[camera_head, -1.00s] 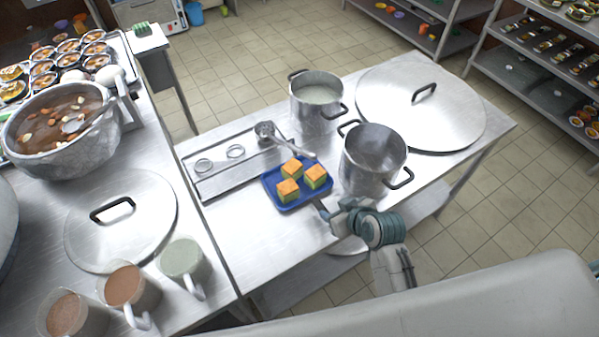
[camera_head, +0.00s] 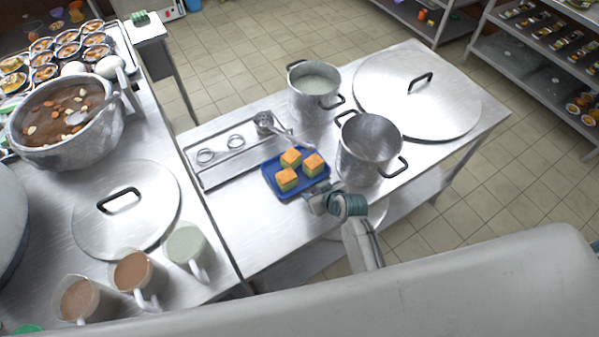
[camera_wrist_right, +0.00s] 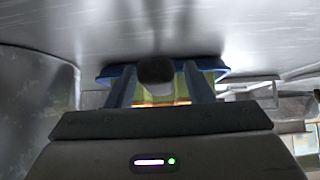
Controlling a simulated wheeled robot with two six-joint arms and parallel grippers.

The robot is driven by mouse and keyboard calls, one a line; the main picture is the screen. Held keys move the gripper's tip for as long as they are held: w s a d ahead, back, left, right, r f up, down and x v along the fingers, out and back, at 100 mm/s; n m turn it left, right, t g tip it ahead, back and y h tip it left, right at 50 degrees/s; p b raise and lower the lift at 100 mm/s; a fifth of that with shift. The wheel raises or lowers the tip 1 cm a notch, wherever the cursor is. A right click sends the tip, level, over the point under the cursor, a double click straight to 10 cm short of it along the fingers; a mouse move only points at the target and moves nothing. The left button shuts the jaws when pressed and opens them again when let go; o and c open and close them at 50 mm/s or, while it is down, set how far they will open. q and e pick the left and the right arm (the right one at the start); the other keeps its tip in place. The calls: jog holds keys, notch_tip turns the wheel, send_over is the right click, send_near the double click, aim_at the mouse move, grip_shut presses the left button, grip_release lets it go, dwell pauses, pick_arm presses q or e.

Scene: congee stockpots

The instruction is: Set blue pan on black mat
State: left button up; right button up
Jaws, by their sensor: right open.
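The blue pan (camera_head: 270,181) is a shallow blue tray holding three orange-topped cubes, flat on the steel table in the head view. Its blue rim also shows in the right wrist view (camera_wrist_right: 105,73). My right gripper (camera_head: 315,198) is low at the pan's near right edge. In the right wrist view its two fingers (camera_wrist_right: 158,72) stand apart, with a dark rounded piece between them, possibly the pan's handle. No grip on it shows. I see no black mat in these frames. My left gripper is not in view.
An open steel pot (camera_head: 365,163) stands close right of the pan. A pot of pale liquid (camera_head: 314,100) and a large lid (camera_head: 440,115) are behind. A ladle (camera_head: 264,121) lies by the steel rack (camera_head: 205,176) at left.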

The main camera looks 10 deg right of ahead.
jog(key=shift+w+f, duration=0.15)
jog(key=shift+f, duration=0.05)
grip_shut()
jog(key=shift+r, duration=0.1)
